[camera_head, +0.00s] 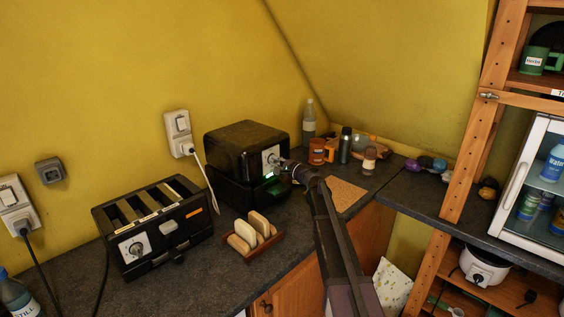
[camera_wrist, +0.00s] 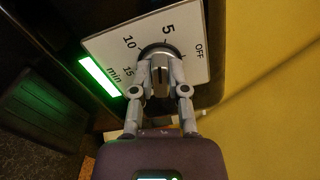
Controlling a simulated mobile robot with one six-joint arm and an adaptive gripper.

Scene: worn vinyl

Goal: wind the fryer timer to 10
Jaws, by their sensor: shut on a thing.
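The fryer (camera_head: 228,143) is a black box on the dark counter against the yellow wall. Its white timer plate (camera_head: 268,154) faces right. In the wrist view the plate (camera_wrist: 198,30) is marked OFF, 5, 10 and 15 min. The round timer knob (camera_wrist: 160,52) has a raised grip bar, roughly in line with the 5; its pointer mark is not clear. My gripper (camera_wrist: 160,82) is shut on the knob, one finger on each side. In the head view my gripper (camera_head: 287,166) reaches the fryer front from the right and hides the knob.
A green light (camera_wrist: 100,77) glows beside the plate. A black toaster (camera_head: 155,225) and a wooden rack (camera_head: 252,243) with bread slices stand left of my arm. A bottle (camera_head: 309,121), an orange mug (camera_head: 331,150) and jars stand behind it. A cork mat (camera_head: 345,194) lies to the right.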

